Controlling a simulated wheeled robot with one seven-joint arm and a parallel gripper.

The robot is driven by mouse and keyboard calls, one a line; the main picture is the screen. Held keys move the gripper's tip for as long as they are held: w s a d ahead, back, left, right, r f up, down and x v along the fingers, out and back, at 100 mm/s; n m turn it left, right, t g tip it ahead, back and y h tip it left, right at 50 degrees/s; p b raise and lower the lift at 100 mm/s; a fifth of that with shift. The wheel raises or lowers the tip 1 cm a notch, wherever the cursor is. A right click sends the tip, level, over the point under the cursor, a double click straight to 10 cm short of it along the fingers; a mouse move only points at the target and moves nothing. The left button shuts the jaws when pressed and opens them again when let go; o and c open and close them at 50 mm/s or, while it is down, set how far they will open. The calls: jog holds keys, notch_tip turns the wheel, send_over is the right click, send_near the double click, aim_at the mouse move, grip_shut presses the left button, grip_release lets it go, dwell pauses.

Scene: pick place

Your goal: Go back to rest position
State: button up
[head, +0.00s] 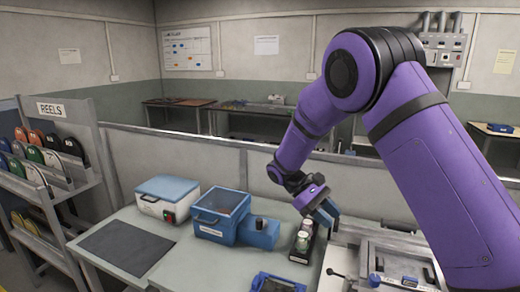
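My purple arm reaches in from the right side of the head view and bends down over the workbench (195,262). My gripper (327,217) points downward at its end, above and a little right of a dark tray (297,258) that holds small jars (303,238). The gripper is small in the view. I cannot tell whether its fingers are apart or hold anything, or whether they touch the jars.
A blue box with a clear lid (218,212) and a white box with a blue lid (167,198) stand on the bench. A dark mat (126,248) lies left. A metal fixture (395,268) stands right. A low partition (190,163) runs behind; a reel shelf (60,175) stands left.

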jog(key=s+d+r+m+t+y, duration=0.2)
jog(key=s+d+r+y, duration=0.15)
jog(key=s+r, duration=0.35)
jog(key=s+d+r+m+t+y, duration=0.25)
jog(key=s+d+r, duration=0.2)
jog(key=r, duration=0.45)
jog(key=s+d+r+m+t+y, duration=0.1)
jog(key=s+t, duration=0.3)
jog(key=s, duration=0.4)
jog(key=s+d+r+m+t+y, duration=0.2)
jog(key=s+d+r+t, duration=0.1)
jog(key=s, duration=0.6)
jog(key=shift+s+r+t, duration=0.25)
jog(key=shift+r+t, duration=0.1)
jog(key=shift+r, duration=0.4)
